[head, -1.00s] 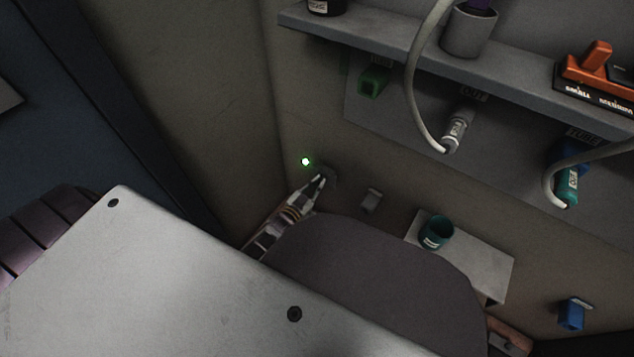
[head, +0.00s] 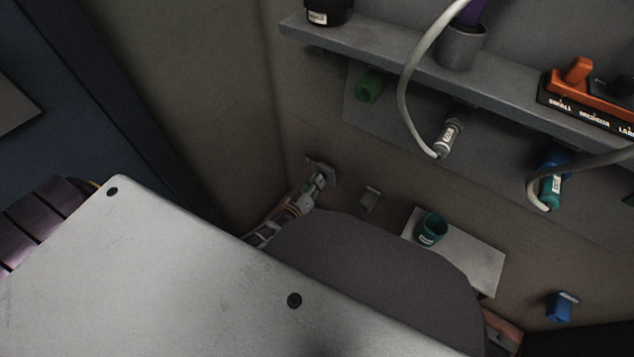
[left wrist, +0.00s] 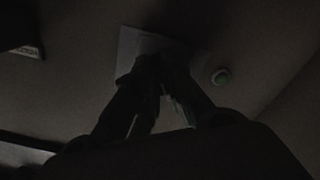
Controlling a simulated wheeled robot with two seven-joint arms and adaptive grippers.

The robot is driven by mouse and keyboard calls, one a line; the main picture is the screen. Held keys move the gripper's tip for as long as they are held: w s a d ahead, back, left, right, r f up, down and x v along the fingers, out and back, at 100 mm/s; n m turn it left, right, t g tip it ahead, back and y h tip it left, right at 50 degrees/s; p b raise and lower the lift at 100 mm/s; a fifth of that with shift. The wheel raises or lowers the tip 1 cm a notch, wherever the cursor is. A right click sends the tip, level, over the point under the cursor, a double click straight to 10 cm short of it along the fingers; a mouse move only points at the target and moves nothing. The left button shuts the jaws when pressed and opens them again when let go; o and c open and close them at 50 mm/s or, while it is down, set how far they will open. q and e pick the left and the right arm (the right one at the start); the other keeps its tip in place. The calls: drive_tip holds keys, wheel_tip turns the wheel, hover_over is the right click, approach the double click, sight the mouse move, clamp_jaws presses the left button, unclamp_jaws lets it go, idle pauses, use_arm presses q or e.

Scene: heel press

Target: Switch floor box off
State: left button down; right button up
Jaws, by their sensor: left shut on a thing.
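The floor box shows as a small pale plate (head: 317,163) at the foot of the wall in the head view, and as a pale square plate (left wrist: 132,46) in the left wrist view. My left gripper (head: 321,178) is at this plate. Its fingers (left wrist: 160,62) are shut on a part at the plate, which they mostly hide. A round, dull green lamp (left wrist: 221,76) sits beside the plate and does not glow. The left wrist view is very dark. My right gripper is not in view.
A grey shelf (head: 395,62) runs above, with a hanging grey cable (head: 404,90). A small bracket (head: 369,198), a teal cup (head: 432,229) on a pale board (head: 473,258) and a blue block (head: 562,307) lie to the right.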

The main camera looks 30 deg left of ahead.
use_arm(q)
drive_tip(key=shift+n, duration=0.3)
drive_tip(key=c, duration=1.5)
unclamp_jaws()
drive_tip(key=s+a, duration=0.1)
drive_tip(key=s, duration=1.1)
drive_tip(key=shift+a, duration=0.3)
drive_tip(key=shift+w, duration=0.1)
